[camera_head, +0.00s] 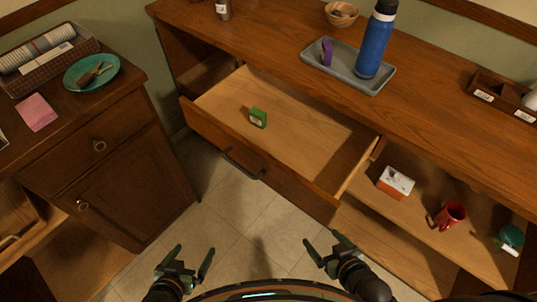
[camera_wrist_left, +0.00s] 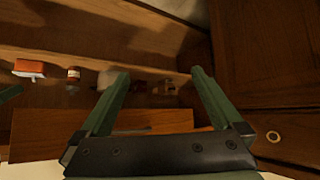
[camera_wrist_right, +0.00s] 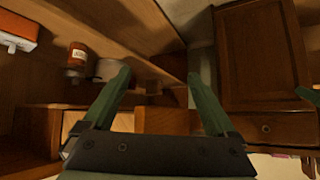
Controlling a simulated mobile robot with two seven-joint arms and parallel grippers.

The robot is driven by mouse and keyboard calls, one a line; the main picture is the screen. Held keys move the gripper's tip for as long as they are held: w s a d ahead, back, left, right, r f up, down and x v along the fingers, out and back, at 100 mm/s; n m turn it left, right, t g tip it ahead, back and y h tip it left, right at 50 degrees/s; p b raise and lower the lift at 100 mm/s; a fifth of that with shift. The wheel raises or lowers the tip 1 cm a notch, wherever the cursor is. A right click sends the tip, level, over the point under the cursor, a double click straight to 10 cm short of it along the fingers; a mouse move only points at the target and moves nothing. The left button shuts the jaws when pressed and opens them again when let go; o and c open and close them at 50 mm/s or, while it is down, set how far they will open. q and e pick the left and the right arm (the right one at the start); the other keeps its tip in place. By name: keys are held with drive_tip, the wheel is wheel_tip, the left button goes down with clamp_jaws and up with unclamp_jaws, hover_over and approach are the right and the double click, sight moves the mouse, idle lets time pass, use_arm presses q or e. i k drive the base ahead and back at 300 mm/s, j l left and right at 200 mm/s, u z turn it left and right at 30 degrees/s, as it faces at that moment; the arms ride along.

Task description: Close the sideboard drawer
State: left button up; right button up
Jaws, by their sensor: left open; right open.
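The sideboard drawer (camera_head: 290,120) is pulled out from the wooden sideboard (camera_head: 430,110) in the head view. Its front panel with a dark bar handle (camera_head: 242,165) faces my base. A small green box (camera_head: 257,118) stands inside the drawer near its left side. My left gripper (camera_head: 190,258) is open and empty, low in the view and apart from the drawer front. My right gripper (camera_head: 323,247) is open and empty, in front of the drawer's right part and apart from it. The open fingers also show in the left wrist view (camera_wrist_left: 160,90) and the right wrist view (camera_wrist_right: 160,90).
A grey tray (camera_head: 347,82) with a blue bottle (camera_head: 376,40) stands on the sideboard top. The lower shelf at right holds an orange-and-white box (camera_head: 395,182) and a red mug (camera_head: 450,215). A dark cabinet (camera_head: 105,160) stands at left. Tiled floor (camera_head: 235,225) is clear between.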

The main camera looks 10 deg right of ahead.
sight(308, 150)
drive_tip(key=j+z, duration=0.55)
drive_tip(key=z, duration=0.3)
